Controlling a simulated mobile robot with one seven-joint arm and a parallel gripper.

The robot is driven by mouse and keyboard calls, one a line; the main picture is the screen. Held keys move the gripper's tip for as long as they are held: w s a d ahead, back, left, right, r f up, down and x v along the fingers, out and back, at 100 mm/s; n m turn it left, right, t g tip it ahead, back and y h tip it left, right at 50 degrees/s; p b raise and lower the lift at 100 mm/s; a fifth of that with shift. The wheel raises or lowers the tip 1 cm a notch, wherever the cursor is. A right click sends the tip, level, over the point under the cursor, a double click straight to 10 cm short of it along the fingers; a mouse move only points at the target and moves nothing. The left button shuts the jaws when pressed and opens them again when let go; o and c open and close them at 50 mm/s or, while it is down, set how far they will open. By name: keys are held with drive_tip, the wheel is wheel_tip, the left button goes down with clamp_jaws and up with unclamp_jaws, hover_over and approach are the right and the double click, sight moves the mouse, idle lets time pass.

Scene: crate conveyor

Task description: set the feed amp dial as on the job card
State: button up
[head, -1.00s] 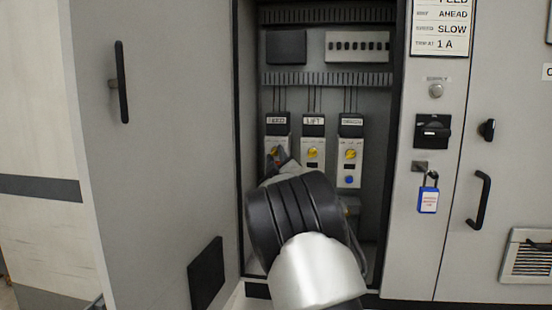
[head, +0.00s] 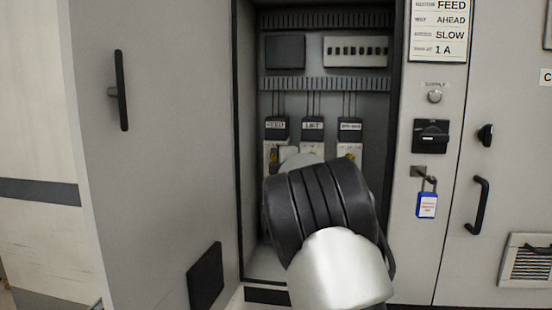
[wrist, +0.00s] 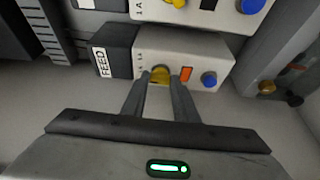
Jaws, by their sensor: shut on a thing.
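The feed unit (head: 276,128), labelled FEED, is the left of three units in the open cabinet. It also shows in the wrist view (wrist: 210,60), with a yellow dial (wrist: 160,74), an orange-red part and a blue button on its pale face. My gripper (wrist: 162,76) is shut on the yellow feed dial, one finger on each side. The dial's pointer and most scale marks are too small or covered to read. The job card (head: 438,30) reads FEED, AHEAD, SLOW, 1 A.
The lift unit (head: 312,128) and a third unit (head: 350,130) stand to the right of the feed unit. A black rotary switch (head: 431,136) and a blue padlock (head: 427,204) are on the right panel. The open cabinet door (head: 160,180) stands at left.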

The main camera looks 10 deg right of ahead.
drive_tip(key=shift+w+a+r+n+g+h+p, duration=0.15)
drive_tip(key=shift+n+g+h+p, duration=0.35)
drive_tip(key=shift+n+p, duration=0.85)
drive_tip(key=shift+s+d+r+n+g+h+p, duration=0.15)
drive_tip(key=shift+n+g+p, duration=0.55)
drive_tip(key=shift+n+p, duration=0.7)
drive_tip(key=shift+w+a+r+n+g+h+p, duration=0.15)
drive_tip(key=shift+n+g+h+p, duration=0.35)
drive_tip(key=shift+n+p, duration=0.85)
drive_tip(key=o, duration=1.1)
drive_tip(key=shift+c, duration=0.2)
drive_tip(key=b+v, duration=0.5)
drive_tip(key=v, duration=1.2)
drive_tip(key=shift+s+r, duration=0.2)
drive_tip(key=shift+s, duration=0.05)
